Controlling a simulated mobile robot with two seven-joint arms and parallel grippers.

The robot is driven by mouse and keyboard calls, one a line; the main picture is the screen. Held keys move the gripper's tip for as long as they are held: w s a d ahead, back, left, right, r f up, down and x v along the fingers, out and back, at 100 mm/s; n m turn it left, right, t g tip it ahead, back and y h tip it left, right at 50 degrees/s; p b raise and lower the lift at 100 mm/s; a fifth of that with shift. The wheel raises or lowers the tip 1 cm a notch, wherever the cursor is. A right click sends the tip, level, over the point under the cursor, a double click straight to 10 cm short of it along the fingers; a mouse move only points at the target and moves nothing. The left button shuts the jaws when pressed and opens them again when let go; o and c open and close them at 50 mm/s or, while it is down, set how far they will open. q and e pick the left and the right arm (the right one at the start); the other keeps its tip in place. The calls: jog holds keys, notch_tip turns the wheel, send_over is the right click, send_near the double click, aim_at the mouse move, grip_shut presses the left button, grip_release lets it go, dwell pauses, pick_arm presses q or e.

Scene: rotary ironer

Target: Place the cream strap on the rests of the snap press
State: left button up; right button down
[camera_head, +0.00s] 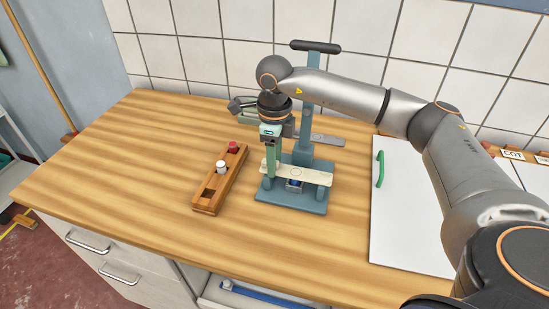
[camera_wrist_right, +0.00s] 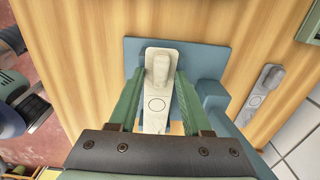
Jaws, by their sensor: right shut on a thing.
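The cream strap (camera_head: 312,176) spans left to right low over the blue-grey snap press (camera_head: 309,203), in front of its column. My left gripper is not in view.
A wooden block (camera_head: 207,196) with a white and a red piece stands left of the press. A grey plate (camera_head: 329,140) lies behind it. A white sheet (camera_head: 397,220) with a green handle-like piece (camera_head: 380,168) lies right. The table's left side is clear.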

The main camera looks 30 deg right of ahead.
jog(key=shift+c, duration=1.7)
grip_release()
jog(key=shift+f, duration=0.1)
notch_tip(320, 180, up, 12)
jog(key=shift+r+b, duration=0.2)
jog(key=shift+b, duration=0.1)
